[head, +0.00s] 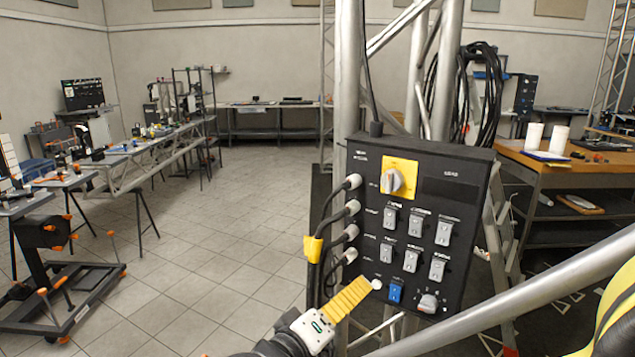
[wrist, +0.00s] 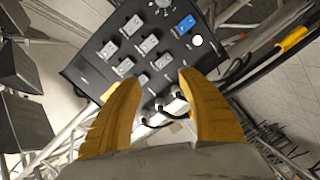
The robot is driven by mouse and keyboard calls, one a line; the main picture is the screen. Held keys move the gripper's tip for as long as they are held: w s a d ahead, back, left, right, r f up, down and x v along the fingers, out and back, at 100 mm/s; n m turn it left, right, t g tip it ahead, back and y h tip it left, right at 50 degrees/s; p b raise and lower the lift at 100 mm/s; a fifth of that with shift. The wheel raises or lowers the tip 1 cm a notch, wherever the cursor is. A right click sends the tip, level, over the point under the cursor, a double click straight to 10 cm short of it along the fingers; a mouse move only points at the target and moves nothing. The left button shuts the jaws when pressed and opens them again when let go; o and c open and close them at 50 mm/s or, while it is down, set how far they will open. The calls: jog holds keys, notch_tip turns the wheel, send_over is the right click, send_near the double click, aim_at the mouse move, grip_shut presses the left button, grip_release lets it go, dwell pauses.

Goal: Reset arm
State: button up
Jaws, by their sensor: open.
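A black control box (head: 458,210) is mounted on a metal truss in the head view. It has a yellow-plated rotary knob (head: 397,180), several grey rocker switches, a blue switch (head: 394,293) and a small knob (head: 428,303). My gripper (head: 364,290) has yellow fingers and is at the box's lower left, near a white round button (head: 377,284). In the wrist view, my gripper (wrist: 155,80) has its fingers spread with nothing between them, and the box (wrist: 88,68) lies beyond. The blue switch (wrist: 186,26) shows past the fingertips. Contact with the box cannot be told.
Cables plug into the box's left side, one with a yellow tag (head: 313,249). Truss tubes (head: 347,80) stand behind it, and a slanted tube crosses the lower right. A wooden workbench (head: 575,168) is at right. The tiled floor (head: 235,225) at left centre is clear.

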jog(key=s+d+f+m+g+y, duration=0.1)
jog(key=s+d+f+g+y, duration=0.15)
jog(key=d, duration=0.35)
jog(key=s+d+f+g+y, duration=0.2)
jog(key=d+f+g, duration=0.1)
jog(key=d, duration=0.3)
jog(key=s+d+f+m+y, duration=0.1)
jog(key=s+m+y, duration=0.2)
jog(key=s, duration=0.6)
jog(key=shift+s+f+m+g+y, duration=0.3)
jog(key=shift+s+f+g+y, duration=0.15)
jog(key=shift+y, duration=0.9)
